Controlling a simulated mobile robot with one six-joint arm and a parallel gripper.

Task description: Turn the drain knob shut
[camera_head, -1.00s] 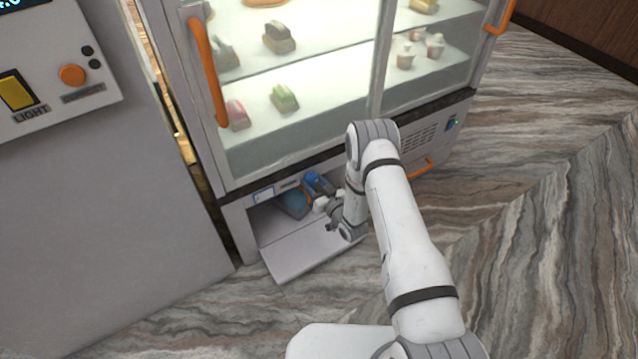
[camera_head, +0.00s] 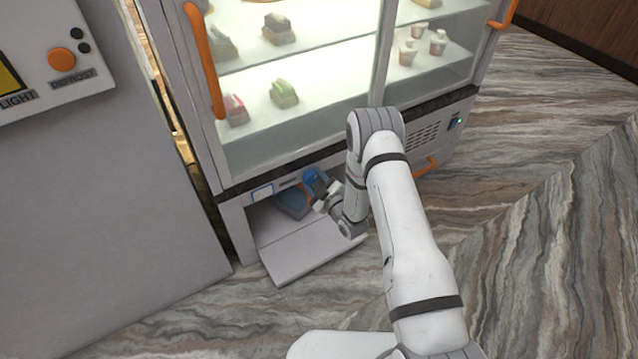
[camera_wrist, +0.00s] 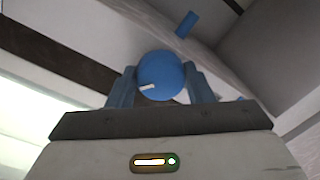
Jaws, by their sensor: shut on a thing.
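The drain knob (camera_wrist: 160,77) is a round blue knob with a short white mark, seen in the wrist view between the two fingers of my gripper (camera_wrist: 161,84). My gripper is shut on it, one finger on each side. The white mark lies nearly level, on the knob's left part. In the head view, the blue knob (camera_head: 312,175) shows inside the low open compartment under the display case, and my gripper (camera_head: 318,187) reaches it from the right. The knob's base is hidden in both views.
The compartment's flap (camera_head: 305,250) lies folded down in front. A blue container (camera_head: 293,203) sits inside the compartment. A small blue cylinder (camera_wrist: 187,24) is beyond the knob in the wrist view. The glass case (camera_head: 290,110) with sweets stands above. Floor at right is clear.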

